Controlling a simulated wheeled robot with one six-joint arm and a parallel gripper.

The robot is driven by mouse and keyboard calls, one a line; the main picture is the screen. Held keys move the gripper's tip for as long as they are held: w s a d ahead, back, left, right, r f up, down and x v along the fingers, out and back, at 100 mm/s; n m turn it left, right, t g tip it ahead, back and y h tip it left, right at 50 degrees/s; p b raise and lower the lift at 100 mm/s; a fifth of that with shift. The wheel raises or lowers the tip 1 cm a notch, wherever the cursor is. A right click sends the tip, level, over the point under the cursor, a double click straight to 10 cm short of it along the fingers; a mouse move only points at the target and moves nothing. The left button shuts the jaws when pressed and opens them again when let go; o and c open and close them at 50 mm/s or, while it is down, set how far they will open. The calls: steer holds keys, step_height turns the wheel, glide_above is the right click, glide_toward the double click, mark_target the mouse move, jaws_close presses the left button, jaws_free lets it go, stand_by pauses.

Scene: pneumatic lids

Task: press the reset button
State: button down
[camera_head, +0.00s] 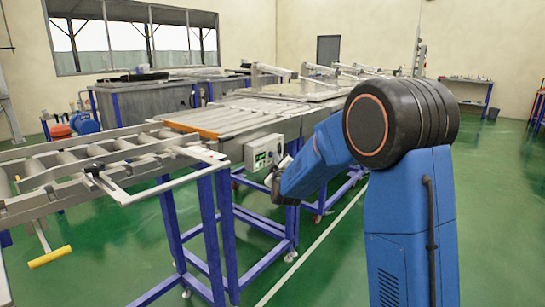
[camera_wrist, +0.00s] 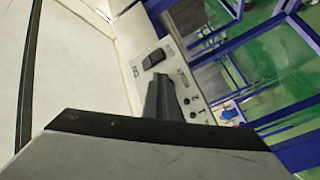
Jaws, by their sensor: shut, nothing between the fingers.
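A pale grey control box (camera_head: 264,150) with a small green patch is fixed to the side of the conveyor frame. In the wrist view its panel (camera_wrist: 138,80) carries a black rocker switch (camera_wrist: 154,59) and several small dark round buttons (camera_wrist: 192,115). The lettering is too small to read, so I cannot tell which one is the reset button. My gripper (camera_wrist: 163,82) is shut and empty, with its dark fingers over the panel beside the switch. They hide part of the panel, and I cannot tell whether they touch it. In the head view my gripper (camera_head: 274,177) is close to the box's lower right.
A roller conveyor (camera_head: 100,165) on blue legs runs along the left, with a yellow handle (camera_head: 50,257) hanging low. Blue legs (camera_head: 210,235) stand below the box. The green floor (camera_head: 330,270) is clear at the front, beside a white line.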

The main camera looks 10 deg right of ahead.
steer(key=shift+s+d, duration=0.55)
steer(key=shift+s, duration=0.15)
steer(key=shift+s+d, duration=0.8)
steer(key=shift+s, duration=0.2)
steer(key=shift+s+d, duration=0.75)
steer(key=shift+s, duration=0.2)
steer(key=s+f+m+g, duration=0.2)
steer(key=s+f+g, duration=0.1)
steer(key=s, duration=1.5)
steer(key=s+f+m+g+y, duration=0.1)
steer(key=s+f+m+g, duration=0.2)
steer(key=s, duration=1.4)
steer(key=s+f+m+g+y, duration=0.1)
steer(key=s+f+m+g, duration=0.2)
steer(key=s, duration=1.5)
steer(key=g, duration=0.4)
steer(key=shift+s+a+g, duration=0.35)
steer(key=shift+g, duration=0.05)
